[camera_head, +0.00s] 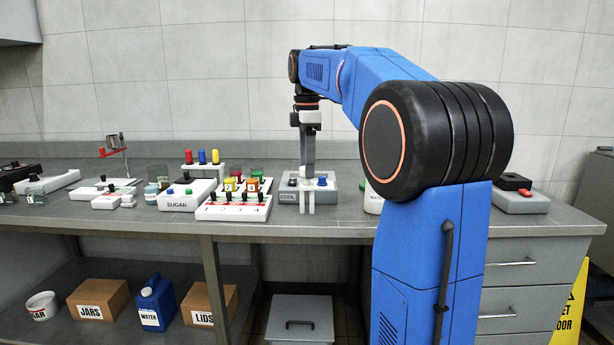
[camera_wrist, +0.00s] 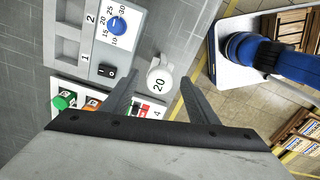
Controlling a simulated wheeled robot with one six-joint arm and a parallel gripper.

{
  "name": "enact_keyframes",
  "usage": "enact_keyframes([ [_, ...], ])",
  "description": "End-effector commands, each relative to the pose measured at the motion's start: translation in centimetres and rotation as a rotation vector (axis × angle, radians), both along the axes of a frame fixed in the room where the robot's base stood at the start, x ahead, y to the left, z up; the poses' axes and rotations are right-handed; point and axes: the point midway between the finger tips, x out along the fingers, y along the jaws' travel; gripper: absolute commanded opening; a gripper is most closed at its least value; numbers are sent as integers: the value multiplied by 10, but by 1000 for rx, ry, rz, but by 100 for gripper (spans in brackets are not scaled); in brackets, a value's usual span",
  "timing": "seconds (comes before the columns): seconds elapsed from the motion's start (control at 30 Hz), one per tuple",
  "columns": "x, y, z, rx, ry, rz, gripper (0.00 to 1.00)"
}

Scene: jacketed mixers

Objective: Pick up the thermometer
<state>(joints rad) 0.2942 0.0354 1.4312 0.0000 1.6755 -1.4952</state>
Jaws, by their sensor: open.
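The thermometer is most likely the white round-headed piece marked 20 (camera_wrist: 158,82) in the wrist view. It is over the grey bench, beside the grey box with the blue dial (camera_wrist: 117,25) and near the bench's front edge. My gripper (camera_wrist: 159,77) is open, with one finger on each side of the white piece in the picture and nothing held. How far the piece lies below the fingertips is unclear. In the head view my gripper (camera_head: 308,170) points straight down in front of the COOL box (camera_head: 289,196). A slim white shape below it is too small to identify.
A numbered white rack (camera_head: 233,212) with coloured blocks stands left of the COOL box. A SUGAR box (camera_head: 186,197) is farther left. A white WATER container (camera_head: 373,200) stands on the right, partly behind my arm. The bench front edge (camera_head: 330,233) is close.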

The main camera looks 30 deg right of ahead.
Motion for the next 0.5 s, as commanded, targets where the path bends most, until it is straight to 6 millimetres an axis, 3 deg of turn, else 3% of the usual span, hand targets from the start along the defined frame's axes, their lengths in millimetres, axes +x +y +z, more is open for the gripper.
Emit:
enact_keyframes([
  [0.2, 0, 0, -24, 0, 0, 0, 54],
  [0.5, 0, 0, -27, 0, 0, 0, 52],
])
